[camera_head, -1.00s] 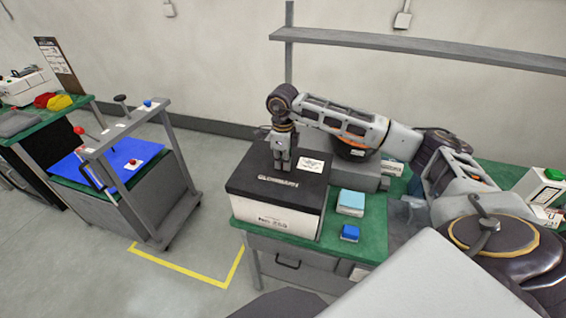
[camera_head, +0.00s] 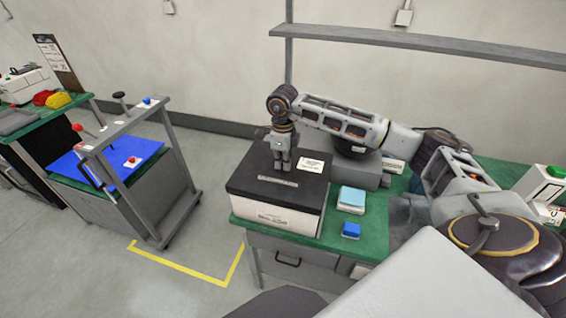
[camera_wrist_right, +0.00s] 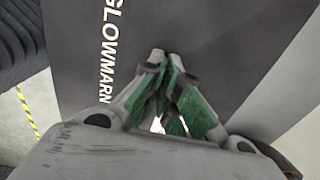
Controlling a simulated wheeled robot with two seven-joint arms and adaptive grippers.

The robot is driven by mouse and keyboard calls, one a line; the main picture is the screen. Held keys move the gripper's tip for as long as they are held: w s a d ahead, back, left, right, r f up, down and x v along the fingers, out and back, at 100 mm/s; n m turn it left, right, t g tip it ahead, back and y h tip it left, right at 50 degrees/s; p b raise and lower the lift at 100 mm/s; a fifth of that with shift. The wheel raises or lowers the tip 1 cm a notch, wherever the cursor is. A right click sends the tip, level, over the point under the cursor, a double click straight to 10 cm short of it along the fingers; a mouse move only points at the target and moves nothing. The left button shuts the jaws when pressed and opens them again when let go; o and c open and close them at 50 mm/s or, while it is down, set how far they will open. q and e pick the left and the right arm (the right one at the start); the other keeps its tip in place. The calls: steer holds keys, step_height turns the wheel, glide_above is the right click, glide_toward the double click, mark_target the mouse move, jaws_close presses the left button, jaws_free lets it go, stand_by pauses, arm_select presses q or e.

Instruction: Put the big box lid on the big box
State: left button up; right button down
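The big box (camera_head: 290,222) is white with a printed label and stands on the green bench top. The black big box lid (camera_head: 255,187) rests on top of it and covers its opening, roughly lined up with its edges. My right gripper (camera_head: 283,168) points down at the lid's top, near its back middle, at or just above the surface. Its fingers are close together, with nothing seen held between them. In the right wrist view, the fingertips (camera_wrist_right: 166,62) nearly meet over the dark lid (camera_wrist_right: 195,30), which bears white lettering. My left gripper is not in view.
A light-blue box (camera_head: 350,199) and a small blue box (camera_head: 351,230) stand just right of the big box. A grey shelf (camera_head: 420,46) runs above the bench. A cart with a blue top (camera_head: 120,155) stands to the left, with clear floor between.

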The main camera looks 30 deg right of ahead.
steer(key=shift+f+b, duration=0.75)
steer(key=shift+f, duration=0.1)
stand_by(1.3)
steer(key=c, duration=1.6)
jaws_free()
steer(key=shift+o, duration=0.2)
step_height(320, 180, up, 12)
stand_by(0.4)
